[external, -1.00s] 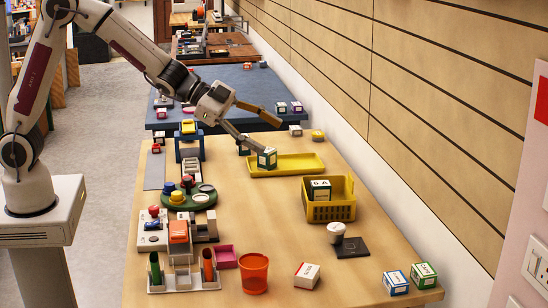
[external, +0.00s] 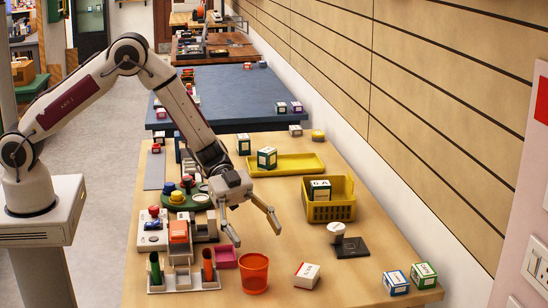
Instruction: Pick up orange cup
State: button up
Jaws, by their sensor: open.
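The orange cup (external: 254,274) is a translucent orange tumbler standing upright near the front edge of the wooden table. My gripper (external: 258,238) is open and empty, its two fingers spread apart and pointing down toward the cup. In the picture the fingertips lie just above the cup's rim, one to its upper left and one to its upper right. The exact height above the cup cannot be told from this view.
A pink box (external: 224,257) and a grey holder (external: 184,281) stand left of the cup. A white-and-red box (external: 307,275) lies to its right. A yellow basket (external: 330,211) and yellow tray (external: 290,165) stand farther back. The table's middle is mostly clear.

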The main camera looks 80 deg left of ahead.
aim_at(250, 258)
jog(key=shift+s+d+f+m+g+h, duration=0.2)
jog(key=shift+s+d+f+g, duration=0.15)
jog(key=shift+s+f, duration=0.3)
jog(key=shift+s+d+f+m+g+h, duration=0.1)
jog(key=shift+s+d+f+g+h, duration=0.15)
jog(key=shift+s+f+g, duration=0.3)
jog(key=shift+x, duration=1.3)
jog(key=shift+x, duration=2.6)
jog(key=shift+s+d+r, duration=0.1)
jog(key=shift+s+r, duration=0.1)
jog(key=shift+c, duration=0.5)
jog(key=c, duration=1.1)
